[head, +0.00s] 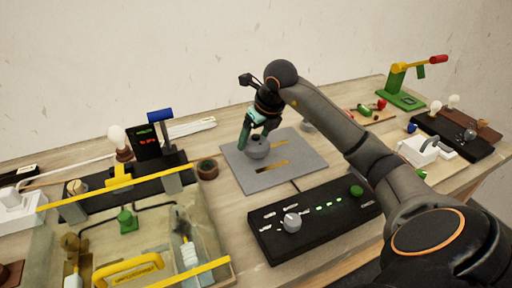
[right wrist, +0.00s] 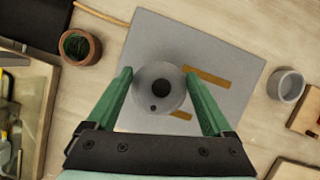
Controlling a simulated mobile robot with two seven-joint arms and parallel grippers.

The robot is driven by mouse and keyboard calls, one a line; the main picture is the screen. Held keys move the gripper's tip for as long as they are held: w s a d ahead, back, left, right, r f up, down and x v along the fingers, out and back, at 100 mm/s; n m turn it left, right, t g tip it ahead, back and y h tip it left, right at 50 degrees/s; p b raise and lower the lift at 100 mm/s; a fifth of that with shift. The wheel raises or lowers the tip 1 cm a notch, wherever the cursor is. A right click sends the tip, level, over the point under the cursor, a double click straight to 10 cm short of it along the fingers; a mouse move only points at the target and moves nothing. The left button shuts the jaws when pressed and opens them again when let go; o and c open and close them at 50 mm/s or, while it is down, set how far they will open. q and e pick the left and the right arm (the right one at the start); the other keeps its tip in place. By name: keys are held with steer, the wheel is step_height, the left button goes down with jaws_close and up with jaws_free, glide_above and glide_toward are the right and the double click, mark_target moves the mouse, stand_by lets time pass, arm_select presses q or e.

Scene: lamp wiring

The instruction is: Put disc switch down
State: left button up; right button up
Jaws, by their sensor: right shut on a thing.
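The disc switch (head: 258,149) is a round grey piece with a dark centre. It also shows in the right wrist view (right wrist: 158,98), with a small dark hole near its edge. My right gripper (head: 252,138) points down over the grey plate (head: 307,158) and is shut on the disc switch, with one green finger on each side. The disc is over the plate, near its middle. I cannot tell whether its underside touches the plate. Brownish-gold strips (right wrist: 207,77) mark the plate beside the disc. My left gripper is not in view.
A black control box (head: 330,222) with a knob lies in front of the plate. A brown cup (head: 207,169) stands left of it, and a small grey cup (right wrist: 287,86) right of it. A tray with yellow bars (head: 190,272) fills the front left. The plate's front part is clear.

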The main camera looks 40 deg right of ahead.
mark_target(256, 147)
steer(key=shift+d+f, duration=0.15)
steer(key=shift+f, duration=0.8)
steer(key=shift+d+f, duration=0.15)
steer(key=shift+f, duration=0.75)
steer(key=shift+f, duration=0.1)
steer(key=o, duration=1.2)
steer(key=shift+c, duration=0.2)
steer(key=v, duration=1.2)
steer(key=shift+p, duration=0.3)
steer(key=shift+w, duration=0.1)
